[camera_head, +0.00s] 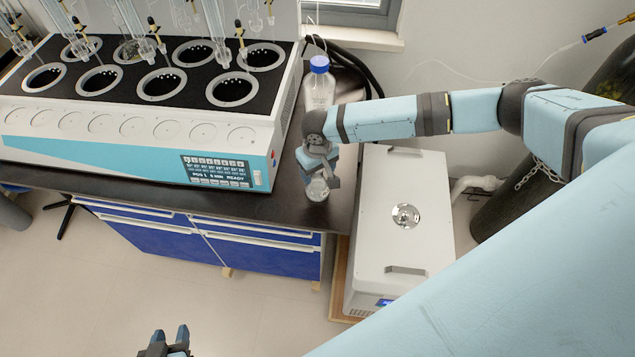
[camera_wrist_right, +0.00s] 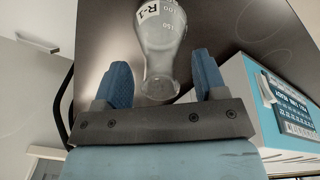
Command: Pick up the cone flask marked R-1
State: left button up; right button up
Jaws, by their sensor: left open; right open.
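The clear glass cone flask marked R-1 (camera_head: 318,189) stands on the black benchtop near its right front corner. In the right wrist view the flask (camera_wrist_right: 160,40) shows its R-1 label and volume marks, with its neck and mouth toward the gripper. My right gripper (camera_head: 322,172) is at the flask, and in the wrist view its two blue fingers (camera_wrist_right: 160,82) are open on either side of the neck, with gaps on both sides. My left gripper (camera_head: 170,340) is open and empty, low over the floor, away from the bench.
A white multi-position distiller (camera_head: 110,140) with glassware fills the bench to the left. A blue-capped bottle (camera_head: 319,85) stands behind the right gripper. A white lidded machine (camera_head: 405,250) stands right of the bench. Blue drawers (camera_head: 255,252) lie below the benchtop.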

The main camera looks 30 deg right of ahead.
jog(key=shift+f, duration=0.65)
grip_shut()
jog(key=shift+r, duration=0.2)
